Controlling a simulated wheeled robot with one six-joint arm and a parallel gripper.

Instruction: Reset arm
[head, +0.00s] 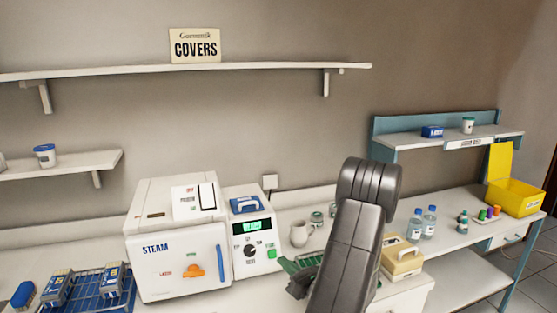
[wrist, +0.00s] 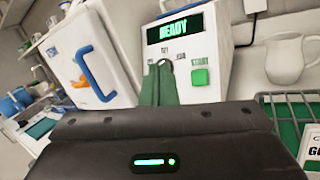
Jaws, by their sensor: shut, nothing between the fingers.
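My gripper (head: 283,262) has green fingers and is in front of the white control box, low in the head view. In the wrist view the green fingers (wrist: 160,68) are together with nothing between them. They point toward the control box (wrist: 215,42), whose green display (wrist: 175,27) reads READY. The green start button (wrist: 199,77) is to the right of the fingertips. I cannot tell whether the fingertips touch the box. My dark arm covers part of the counter in the head view.
A white steam unit (head: 165,238) stands left of the control box. A blue wire rack (head: 98,290) with packs is at far left. A white jug (head: 301,233), a beige case (head: 401,260) and bottles (head: 429,221) stand on the right. A yellow bin (head: 512,198) is farther right.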

